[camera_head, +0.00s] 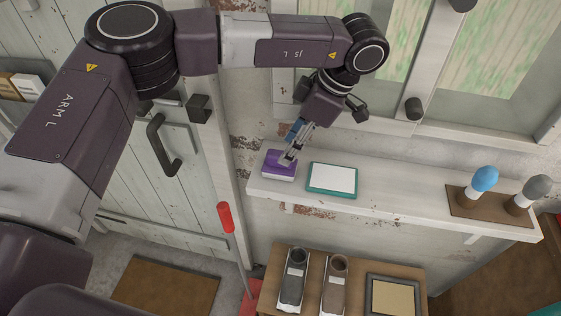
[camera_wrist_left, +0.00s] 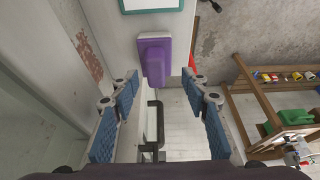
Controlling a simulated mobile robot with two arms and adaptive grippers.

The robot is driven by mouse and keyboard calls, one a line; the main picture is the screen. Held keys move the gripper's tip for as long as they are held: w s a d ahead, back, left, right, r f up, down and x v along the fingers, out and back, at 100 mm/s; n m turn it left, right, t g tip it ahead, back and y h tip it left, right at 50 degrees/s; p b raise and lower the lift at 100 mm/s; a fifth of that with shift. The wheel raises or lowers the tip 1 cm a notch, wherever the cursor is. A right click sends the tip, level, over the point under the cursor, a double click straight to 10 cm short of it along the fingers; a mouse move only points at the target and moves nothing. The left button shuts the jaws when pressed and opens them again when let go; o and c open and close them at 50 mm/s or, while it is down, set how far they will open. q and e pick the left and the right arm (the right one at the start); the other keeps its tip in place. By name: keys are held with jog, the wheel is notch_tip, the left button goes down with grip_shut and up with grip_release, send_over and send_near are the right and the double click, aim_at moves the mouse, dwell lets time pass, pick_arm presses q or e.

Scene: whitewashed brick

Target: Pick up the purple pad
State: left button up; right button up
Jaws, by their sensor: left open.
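The purple pad (camera_head: 278,168) sits at the left end of a white shelf, with a pale lower part showing along its front. It also shows in the left wrist view (camera_wrist_left: 155,62), ahead of the jaws and roughly midway between them. My left gripper (camera_head: 290,152) is over the pad in the head view and hides part of its top. In the left wrist view my left gripper (camera_wrist_left: 160,95) has its two blue-padded fingers wide apart with nothing between the pads. I cannot tell whether a fingertip touches the pad. My right gripper is not in view.
On the shelf (camera_head: 400,199), a teal-framed white pad (camera_head: 332,179) lies close right of the purple pad. Blue-topped (camera_head: 484,179) and grey-topped (camera_head: 537,187) items stand on a brown board at the right. A door handle (camera_head: 160,145) is left. Below is a wooden table (camera_head: 313,262) with shoes.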

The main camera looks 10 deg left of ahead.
aim_at(279, 154)
pick_arm(q)
jog(key=a+f+p, duration=0.1)
jog(key=f, duration=0.1)
jog(key=a+f+p, duration=0.1)
jog(key=shift+w+a+f+p, duration=0.3)
jog(key=shift+w+f, duration=0.05)
jog(key=shift+f, duration=0.05)
jog(key=shift+a+f, duration=0.1)
jog(key=shift+f, duration=0.35)
grip_shut()
jog(key=shift+s+r+b, duration=0.15)
jog(key=shift+r+b, duration=0.15)
jog(key=shift+b, duration=0.5)
jog(key=r+b, duration=0.1)
jog(key=r, duration=0.1)
jog(key=r+b, duration=0.1)
jog(key=r, duration=0.1)
jog(key=r+b, duration=0.1)
jog(key=r, duration=0.1)
jog(key=shift+s+r, duration=0.1)
jog(key=shift+s, duration=0.2)
jog(key=s+b, duration=0.6)
jog(key=s, duration=1.3)
jog(key=shift+r, duration=0.15)
